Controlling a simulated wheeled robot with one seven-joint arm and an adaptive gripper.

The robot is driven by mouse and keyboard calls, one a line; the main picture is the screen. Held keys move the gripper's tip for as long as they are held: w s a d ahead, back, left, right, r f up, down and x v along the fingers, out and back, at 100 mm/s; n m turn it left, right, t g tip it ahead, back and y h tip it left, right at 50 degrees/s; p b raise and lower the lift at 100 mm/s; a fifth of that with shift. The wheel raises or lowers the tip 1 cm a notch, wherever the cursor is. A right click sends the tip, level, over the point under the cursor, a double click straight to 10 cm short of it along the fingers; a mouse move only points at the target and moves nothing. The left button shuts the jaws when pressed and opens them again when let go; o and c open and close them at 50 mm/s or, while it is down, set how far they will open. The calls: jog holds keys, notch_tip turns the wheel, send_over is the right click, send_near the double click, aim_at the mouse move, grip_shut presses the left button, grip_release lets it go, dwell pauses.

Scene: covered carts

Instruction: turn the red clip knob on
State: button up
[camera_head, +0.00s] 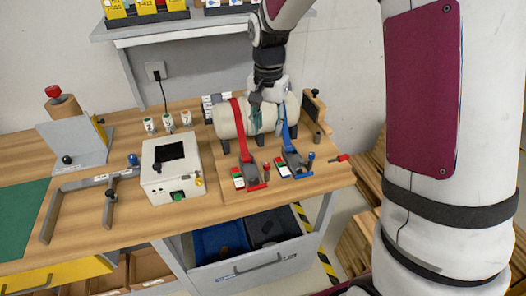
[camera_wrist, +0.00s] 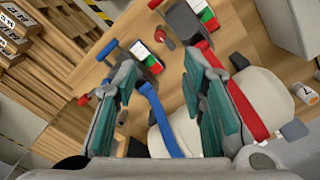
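The red clip (camera_head: 252,182) sits on the wooden board in front of a pale cylinder, at the end of a red strap (camera_head: 238,128). A small red knob (camera_head: 266,168) stands at its right side; the knob also shows in the wrist view (camera_wrist: 166,42), near the top. A red, white and green indicator (camera_head: 238,178) is at the clip's left. My gripper (camera_head: 262,110) is over the cylinder, behind and above the clip. In the wrist view its two fingers (camera_wrist: 160,90) are spread apart with nothing gripped. The knob is beyond the fingertips, apart from them.
The blue clip (camera_head: 298,166) with its blue strap (camera_head: 291,115) and knob (camera_head: 311,156) stands just right of the red one. A red-handled tool (camera_head: 340,158) juts out at the table's right. A white box (camera_head: 172,168) stands left. The cylinder (camera_head: 228,120) lies under my gripper.

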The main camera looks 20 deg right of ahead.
aim_at(267, 164)
notch_tip(267, 164, down, 14)
jog(key=shift+r+p, duration=0.2)
jog(key=shift+p, duration=0.85)
grip_shut()
